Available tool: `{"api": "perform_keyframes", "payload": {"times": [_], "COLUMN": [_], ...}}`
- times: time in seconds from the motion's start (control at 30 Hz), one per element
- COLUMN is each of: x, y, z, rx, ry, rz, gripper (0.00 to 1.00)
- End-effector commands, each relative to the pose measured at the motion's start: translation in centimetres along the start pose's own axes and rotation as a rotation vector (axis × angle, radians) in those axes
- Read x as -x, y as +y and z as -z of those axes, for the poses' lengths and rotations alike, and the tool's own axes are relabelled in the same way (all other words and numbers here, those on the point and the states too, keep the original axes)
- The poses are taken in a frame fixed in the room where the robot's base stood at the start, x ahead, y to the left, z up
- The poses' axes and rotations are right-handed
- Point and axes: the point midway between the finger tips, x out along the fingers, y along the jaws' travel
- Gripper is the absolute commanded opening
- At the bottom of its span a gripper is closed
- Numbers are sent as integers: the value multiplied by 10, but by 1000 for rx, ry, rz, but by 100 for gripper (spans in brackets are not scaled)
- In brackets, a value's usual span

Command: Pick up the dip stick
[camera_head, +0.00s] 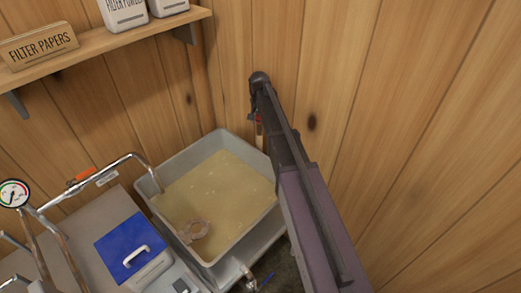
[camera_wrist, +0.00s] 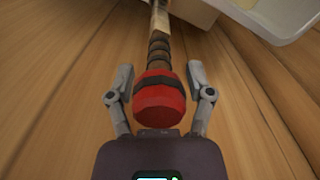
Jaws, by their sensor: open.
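The dip stick (camera_wrist: 160,100) shows in the wrist view. It has a red end with a black band, a dark ribbed grip and a pale shaft running to the top edge. My gripper (camera_wrist: 159,82) is open, with one finger on each side of the red end and the grip. Gaps show between the fingers and the stick. In the head view a small red part of the dip stick (camera_head: 259,127) shows beside my arm, against the wood wall. My arm hides most of it there.
A shelf (camera_head: 105,46) holds a filter papers box (camera_head: 38,46).

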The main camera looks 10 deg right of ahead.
Motion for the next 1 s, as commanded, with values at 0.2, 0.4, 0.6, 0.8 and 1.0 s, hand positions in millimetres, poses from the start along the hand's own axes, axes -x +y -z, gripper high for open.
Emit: {"api": "perform_keyframes", "payload": {"times": [0.2, 0.4, 0.6, 0.8, 1.0], "x": [0, 0, 0, 2, 10], "y": [0, 0, 0, 0, 1], "z": [0, 0, 0, 0, 0], "rx": [0, 0, 0, -1, -1], "ry": [0, 0, 0, 0, 0], "rz": [0, 0, 0, 0, 0], "gripper": [0, 0, 0, 0, 0]}}
